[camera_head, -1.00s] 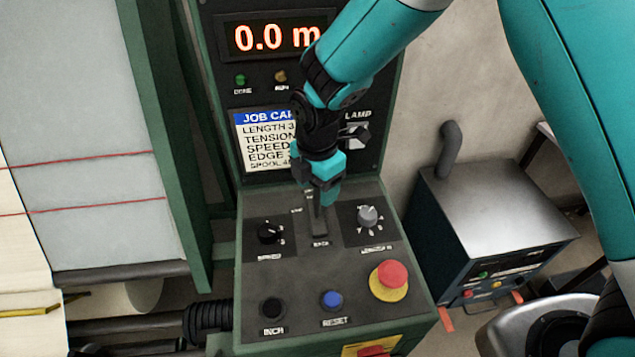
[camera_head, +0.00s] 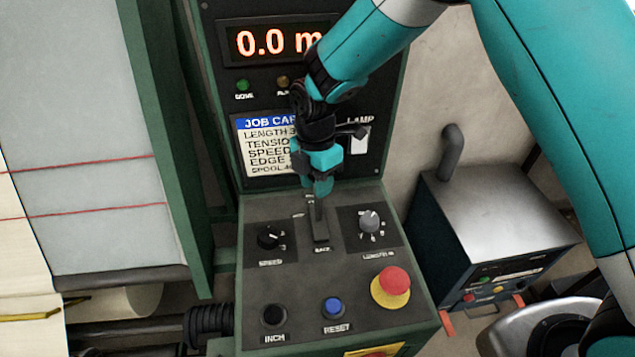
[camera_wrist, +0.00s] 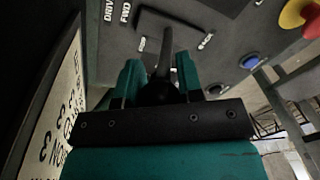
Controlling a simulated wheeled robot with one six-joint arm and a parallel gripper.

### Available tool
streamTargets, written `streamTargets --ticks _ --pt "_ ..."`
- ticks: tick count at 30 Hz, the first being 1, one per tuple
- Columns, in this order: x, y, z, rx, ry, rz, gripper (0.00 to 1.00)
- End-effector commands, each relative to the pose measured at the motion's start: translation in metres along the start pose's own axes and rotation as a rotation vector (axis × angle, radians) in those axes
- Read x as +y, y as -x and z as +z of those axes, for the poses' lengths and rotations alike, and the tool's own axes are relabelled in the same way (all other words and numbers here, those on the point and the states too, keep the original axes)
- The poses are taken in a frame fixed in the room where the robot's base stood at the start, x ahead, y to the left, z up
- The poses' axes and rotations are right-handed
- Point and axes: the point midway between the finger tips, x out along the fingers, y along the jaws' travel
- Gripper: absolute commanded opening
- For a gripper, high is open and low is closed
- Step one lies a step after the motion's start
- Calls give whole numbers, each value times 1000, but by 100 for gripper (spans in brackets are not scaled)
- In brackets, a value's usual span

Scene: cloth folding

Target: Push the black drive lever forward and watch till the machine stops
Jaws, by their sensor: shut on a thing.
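The black drive lever (camera_head: 318,218) rises from a slot in the middle of the sloped control panel. My gripper (camera_head: 320,187) comes from above and is shut on the lever's top, hiding its knob in the head view. In the wrist view, the teal fingers (camera_wrist: 160,82) stand on both sides of the dark knob, and the lever's thin shaft (camera_wrist: 167,48) shows beyond them. The lever's exact tilt is hard to tell. The red display (camera_head: 275,42) reads 0.0 m, its right end behind my arm.
The panel holds a speed knob (camera_head: 269,237), a length knob (camera_head: 369,222), a black inch button (camera_head: 273,315), a blue reset button (camera_head: 333,307) and a red emergency button (camera_head: 393,284). Cloth with red lines (camera_head: 85,165) hangs at left. A metal-topped box (camera_head: 500,210) stands at right.

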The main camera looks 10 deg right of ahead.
Motion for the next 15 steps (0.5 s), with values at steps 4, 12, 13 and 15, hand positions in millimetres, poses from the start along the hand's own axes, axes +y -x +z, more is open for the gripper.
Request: streamTargets --ticks 4,12,13,15 --pt "-1 0 0 -1 -1 -5 57" --pt "-1 0 -1 -1 0 -4 60" --pt "0 1 -1 -1 0 -4 60" --pt "0 5 -1 -1 0 -3 60"
